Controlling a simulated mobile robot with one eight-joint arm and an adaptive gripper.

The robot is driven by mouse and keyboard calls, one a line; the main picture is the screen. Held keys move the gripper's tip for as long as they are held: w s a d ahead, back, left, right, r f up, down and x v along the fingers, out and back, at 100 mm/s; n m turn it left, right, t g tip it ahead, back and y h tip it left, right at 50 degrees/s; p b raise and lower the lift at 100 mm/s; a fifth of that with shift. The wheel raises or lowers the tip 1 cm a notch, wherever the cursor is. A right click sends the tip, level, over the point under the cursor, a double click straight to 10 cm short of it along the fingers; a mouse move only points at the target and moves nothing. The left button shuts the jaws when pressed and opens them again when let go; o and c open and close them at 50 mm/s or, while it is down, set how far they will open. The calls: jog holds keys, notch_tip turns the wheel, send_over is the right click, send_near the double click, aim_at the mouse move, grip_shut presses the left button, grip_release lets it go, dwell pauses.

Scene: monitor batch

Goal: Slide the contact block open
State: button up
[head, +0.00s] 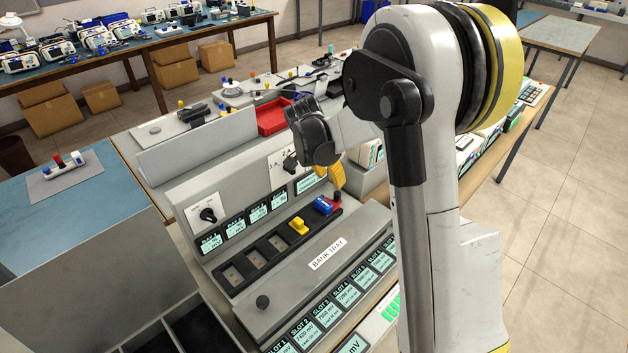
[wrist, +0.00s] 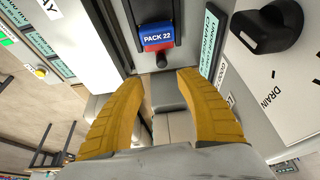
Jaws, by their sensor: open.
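A dark slotted bank (head: 262,258) runs along the grey console. A blue pack (head: 325,205) sits at its far end; in the wrist view the blue pack (wrist: 156,35) reads "PACK 22". A red piece (head: 337,199) adjoins it, with a dark round knob (wrist: 161,60) beside it in the wrist view. A yellow block (head: 298,226) stands in the bank nearer the camera. No label shows which piece is the contact block. My gripper (wrist: 157,84) is open and empty, its yellow fingers apart and pointing toward the knob. In the head view my gripper (head: 337,180) hangs near the bank's far end.
A panel with a dark rotary switch marked "DRAIN" (wrist: 266,28) stands close to my right finger. The sloped "BANK TRAY" cover (head: 326,254) and slot displays (head: 342,292) lie in front of the bank. A red tray (head: 273,116) is behind the console.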

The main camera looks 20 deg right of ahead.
aim_at(337, 193)
jog(key=b+x, duration=0.2)
jog(key=x, duration=0.3)
jog(key=b+x, duration=0.2)
jog(key=x, duration=0.4)
jog(key=shift+w+d+f, duration=0.15)
jog(key=shift+w+f, duration=0.1)
jog(key=shift+f, duration=0.05)
grip_shut()
